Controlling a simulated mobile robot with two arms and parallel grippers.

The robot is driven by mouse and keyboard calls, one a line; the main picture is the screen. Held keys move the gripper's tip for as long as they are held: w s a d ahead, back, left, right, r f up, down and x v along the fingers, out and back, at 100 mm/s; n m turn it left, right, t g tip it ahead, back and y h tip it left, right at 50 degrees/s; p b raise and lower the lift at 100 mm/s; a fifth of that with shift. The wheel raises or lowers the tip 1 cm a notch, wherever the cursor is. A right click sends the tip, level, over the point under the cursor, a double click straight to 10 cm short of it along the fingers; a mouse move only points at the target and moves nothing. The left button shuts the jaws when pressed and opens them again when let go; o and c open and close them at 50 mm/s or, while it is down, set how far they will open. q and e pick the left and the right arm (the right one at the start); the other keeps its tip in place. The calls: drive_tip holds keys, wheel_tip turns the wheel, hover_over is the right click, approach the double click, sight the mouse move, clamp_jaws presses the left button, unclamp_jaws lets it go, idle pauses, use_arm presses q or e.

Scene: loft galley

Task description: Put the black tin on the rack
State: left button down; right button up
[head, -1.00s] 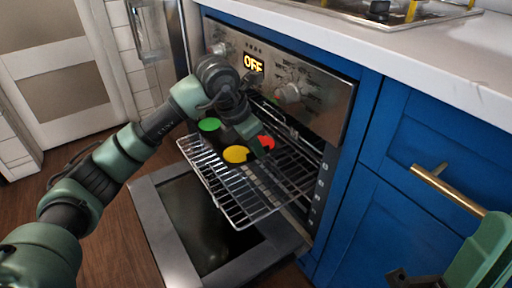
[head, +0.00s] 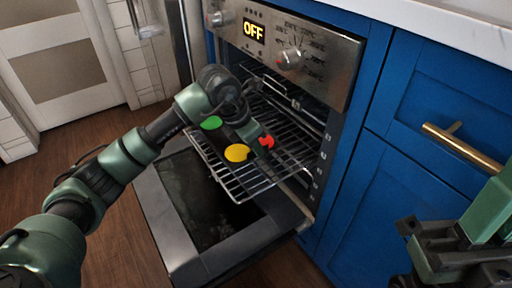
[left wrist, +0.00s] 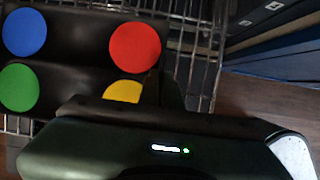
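The black tin is a dark tray with colored discs on it. In the head view its green, yellow and red discs show over the oven rack (head: 250,188), and my left arm hides much of its dark body. In the left wrist view the tin (left wrist: 75,50) shows blue, red, green and yellow discs, with rack wires beyond it. My left gripper (head: 253,130) is at the tin's edge and appears shut on it; its fingertips are mostly hidden. I cannot tell whether the tin touches the rack. My right gripper (head: 412,250) is at the lower right, empty, its fingers apart.
The oven door (head: 185,225) hangs open below the rack. The oven panel (head: 290,45) reads OFF. Blue cabinets (head: 375,190) with a brass handle (head: 462,147) stand at the right, under a white counter (head: 450,25). Wooden floor is clear at the left.

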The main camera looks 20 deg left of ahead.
use_arm(q)
drive_tip(key=c, duration=2)
unclamp_jaws()
drive_tip(key=shift+f, duration=0.15)
drive_tip(key=o, duration=0.4)
